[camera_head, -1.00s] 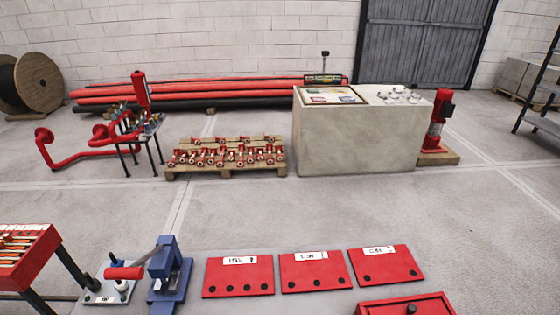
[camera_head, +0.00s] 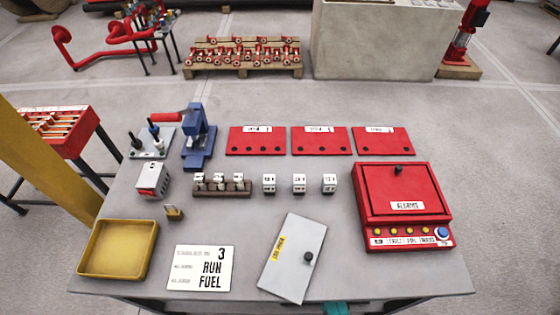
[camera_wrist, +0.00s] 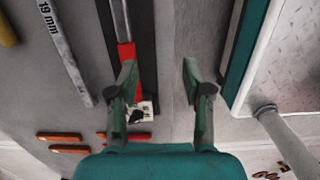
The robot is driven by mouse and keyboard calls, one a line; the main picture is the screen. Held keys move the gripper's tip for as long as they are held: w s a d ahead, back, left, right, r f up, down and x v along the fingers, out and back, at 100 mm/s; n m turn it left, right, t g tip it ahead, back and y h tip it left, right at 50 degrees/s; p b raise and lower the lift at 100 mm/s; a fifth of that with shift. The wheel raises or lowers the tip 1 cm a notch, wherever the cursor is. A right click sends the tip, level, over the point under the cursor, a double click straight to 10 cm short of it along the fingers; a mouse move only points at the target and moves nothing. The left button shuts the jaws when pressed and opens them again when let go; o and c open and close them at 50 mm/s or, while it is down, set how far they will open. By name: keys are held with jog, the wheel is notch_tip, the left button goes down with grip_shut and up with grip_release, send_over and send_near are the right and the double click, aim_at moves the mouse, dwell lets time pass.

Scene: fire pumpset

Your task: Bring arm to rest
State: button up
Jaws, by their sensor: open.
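My gripper (camera_wrist: 160,82) shows in the wrist view with its two dark green fingers apart. No object is held between them. Behind the left finger lies a long tool with a red part (camera_wrist: 131,66) on a dark strip; whether the finger touches it cannot be told. The rest of my arm cannot be made out for certain in the head view.
In the wrist view, a bar marked 19 mm (camera_wrist: 66,50) lies left and a pale panel with a teal edge (camera_wrist: 285,60) stands right. In the head view, a grey workbench (camera_head: 360,235) carries a red alarms box (camera_head: 402,190), yellow tray (camera_head: 95,272) and blue press (camera_head: 199,140).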

jog(key=s+r+m+t, duration=0.5)
jog(key=s+r+m, duration=0.1)
jog(key=s, duration=0.3)
jog(key=s+r+m+t, duration=0.3)
jog(key=r+m, duration=0.1)
jog(key=r, duration=0.9)
jog(key=s+d+r+m+t, duration=0.1)
jog(key=s+r+m+t, duration=0.2)
jog(key=r, duration=1.1)
jog(key=s+r+m+t+y, duration=0.1)
jog(key=s+r+m+t, duration=0.2)
jog(key=r, duration=1.1)
jog(key=shift+s+d+m+t, duration=0.25)
jog(key=shift+s+m+t, duration=0.15)
jog(key=shift+s+m, duration=0.55)
jog(key=shift+w+r, duration=0.1)
